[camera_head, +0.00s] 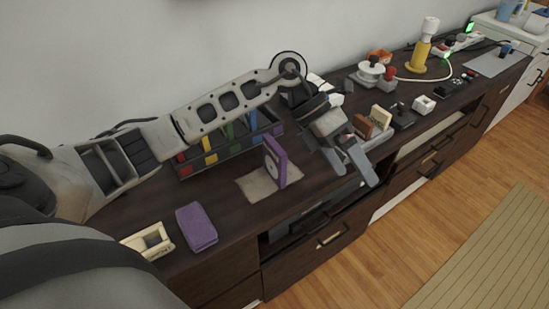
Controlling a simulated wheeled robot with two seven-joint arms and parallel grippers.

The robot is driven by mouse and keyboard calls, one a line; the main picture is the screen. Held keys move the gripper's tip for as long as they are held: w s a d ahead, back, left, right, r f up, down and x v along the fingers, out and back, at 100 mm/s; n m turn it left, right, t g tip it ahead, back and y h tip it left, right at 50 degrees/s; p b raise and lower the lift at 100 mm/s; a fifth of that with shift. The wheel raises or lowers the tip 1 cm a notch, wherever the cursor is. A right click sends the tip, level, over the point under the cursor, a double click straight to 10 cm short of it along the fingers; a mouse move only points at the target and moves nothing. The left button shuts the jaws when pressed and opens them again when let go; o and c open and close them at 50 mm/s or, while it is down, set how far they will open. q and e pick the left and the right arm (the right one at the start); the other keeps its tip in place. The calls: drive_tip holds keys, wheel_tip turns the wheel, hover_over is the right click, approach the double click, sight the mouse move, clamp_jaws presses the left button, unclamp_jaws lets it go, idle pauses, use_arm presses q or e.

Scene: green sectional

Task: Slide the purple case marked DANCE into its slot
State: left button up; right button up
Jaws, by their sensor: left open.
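A purple case (276,162) stands upright on a beige pad (256,187) on the dark cabinet top. Its left face shows a pale round mark; I cannot read any lettering. A dark slotted rack (205,162) stands behind it against the wall, with red, yellow, green, blue and purple markings; my left arm partly covers it. The purple marking is at the rack's right end. My left gripper (354,176) is open and empty, to the right of the purple case and apart from it, over the cabinet's front edge. My right gripper is not in view.
A purple block-like item (196,226) and a cream holder (149,241) lie front left. Right of my gripper stand a brown block (363,126), a cream block (381,117), a black device (402,117) and a yellow bottle (423,50). Cabinet top between pad and purple item is clear.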

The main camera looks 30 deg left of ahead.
use_arm(q)
drive_tip(key=w+a+r+y, duration=0.2)
drive_tip(key=w+a+y, duration=0.15)
drive_tip(key=a, duration=0.45)
wheel_tip(320, 180, up, 4)
drive_tip(key=n+t+y, duration=0.1)
drive_tip(key=n+y, duration=0.1)
drive_tip(key=y, duration=0.4)
hover_over(274, 144)
drive_tip(key=f, duration=0.9)
drive_tip(key=shift+a+f, duration=0.3)
drive_tip(key=shift+f, duration=0.1)
drive_tip(key=shift+d+f+p, duration=0.15)
drive_tip(key=shift+f+p, duration=0.25)
drive_tip(key=shift+f, duration=0.95)
drive_tip(key=shift+d+f+p, duration=0.15)
drive_tip(key=shift+f+p, duration=0.25)
drive_tip(key=shift+f, duration=0.95)
drive_tip(key=c, duration=1.1)
drive_tip(key=shift+c, duration=0.4)
drive_tip(key=shift+w+r, duration=0.1)
drive_tip(key=shift+r, duration=0.05)
